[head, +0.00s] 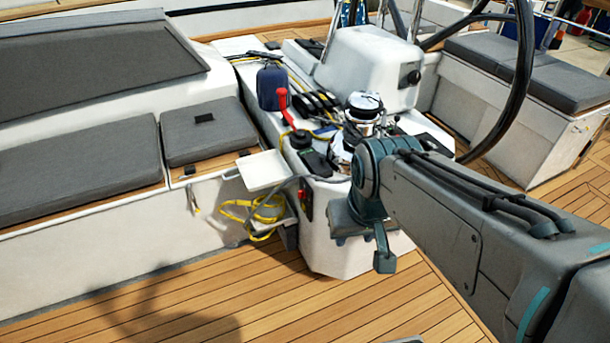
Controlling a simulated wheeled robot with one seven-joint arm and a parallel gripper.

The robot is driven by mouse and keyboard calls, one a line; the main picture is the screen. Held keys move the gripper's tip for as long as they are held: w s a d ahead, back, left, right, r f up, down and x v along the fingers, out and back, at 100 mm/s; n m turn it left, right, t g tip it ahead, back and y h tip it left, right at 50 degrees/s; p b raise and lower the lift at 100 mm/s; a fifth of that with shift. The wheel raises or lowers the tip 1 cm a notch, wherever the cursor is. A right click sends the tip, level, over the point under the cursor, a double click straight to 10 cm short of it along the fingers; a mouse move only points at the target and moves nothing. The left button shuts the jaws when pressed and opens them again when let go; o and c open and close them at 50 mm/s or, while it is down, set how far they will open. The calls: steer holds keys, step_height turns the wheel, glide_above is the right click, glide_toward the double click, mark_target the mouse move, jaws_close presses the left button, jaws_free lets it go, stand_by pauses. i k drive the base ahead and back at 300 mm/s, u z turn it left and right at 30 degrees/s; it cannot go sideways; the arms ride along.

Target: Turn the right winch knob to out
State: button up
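A chrome winch (364,112) with a dark top stands on the white cockpit console (330,250), just beyond my arm. I cannot single out the right winch knob or read its setting; small dark fittings near the winch are too small to tell apart, and my arm covers part of the console. My gripper (366,240) hangs at the end of my arm in front of the console's near face, below and nearer than the winch. One finger-like part points down. Whether it is open or shut does not show, and I see nothing held in it.
A white flap (263,170) juts from the console above a coiled yellow rope (262,212). A steering wheel (518,80) stands at right. The teak floor (200,300) in front is clear.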

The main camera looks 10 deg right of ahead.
mark_target(302, 193)
steer(key=u, duration=0.45)
steer(key=i, duration=0.95)
